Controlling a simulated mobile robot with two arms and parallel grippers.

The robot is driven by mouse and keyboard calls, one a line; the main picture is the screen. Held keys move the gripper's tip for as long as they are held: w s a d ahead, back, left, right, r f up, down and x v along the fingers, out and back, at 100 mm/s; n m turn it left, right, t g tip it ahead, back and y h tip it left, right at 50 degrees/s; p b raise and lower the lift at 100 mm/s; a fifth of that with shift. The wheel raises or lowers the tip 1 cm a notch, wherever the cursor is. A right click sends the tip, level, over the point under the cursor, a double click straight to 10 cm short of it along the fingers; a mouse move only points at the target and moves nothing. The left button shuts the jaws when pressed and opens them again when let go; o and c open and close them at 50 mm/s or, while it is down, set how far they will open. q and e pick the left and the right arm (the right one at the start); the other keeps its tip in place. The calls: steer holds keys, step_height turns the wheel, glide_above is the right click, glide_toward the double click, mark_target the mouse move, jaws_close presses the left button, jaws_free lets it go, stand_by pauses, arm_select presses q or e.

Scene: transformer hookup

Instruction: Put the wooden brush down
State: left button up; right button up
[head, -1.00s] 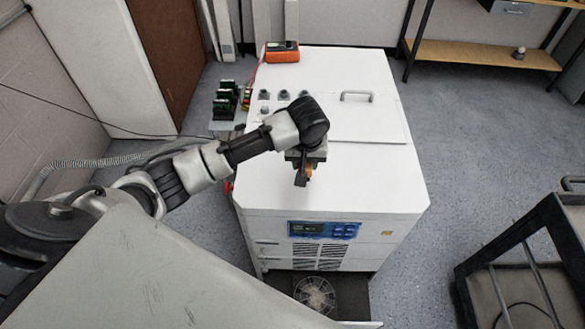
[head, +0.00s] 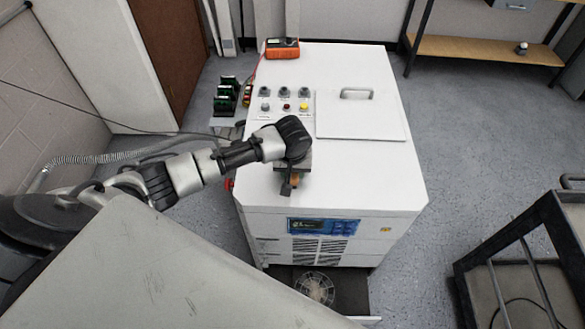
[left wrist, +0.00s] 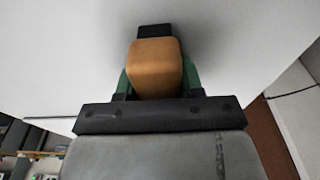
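The wooden brush (head: 295,181) is an orange-brown block with a dark end. It shows small under my left wrist in the head view, over the front part of the white cabinet's top (head: 350,175). In the left wrist view the brush (left wrist: 156,68) sits between two green fingers. My left gripper (head: 291,180) is shut on it; the fingers also show in the left wrist view (left wrist: 154,82). The black end points away from the gripper toward the white surface. I cannot tell whether it touches. My right gripper is not in view.
Buttons and knobs (head: 284,99) and an orange meter (head: 282,48) are on the cabinet's back left. A hatch with a handle (head: 357,93) is at the back right. The front right of the top is clear. A dark cart (head: 520,250) stands at right.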

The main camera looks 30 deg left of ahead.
arm_select(q)
steer(key=o, duration=0.4)
steer(key=shift+c, duration=0.2)
steer(key=r, duration=0.4)
steer(key=s+r, duration=0.1)
steer(key=r, duration=0.7)
steer(key=shift+s+d+r, duration=0.1)
steer(key=shift+s+d, duration=0.2)
steer(key=shift+d, duration=0.1)
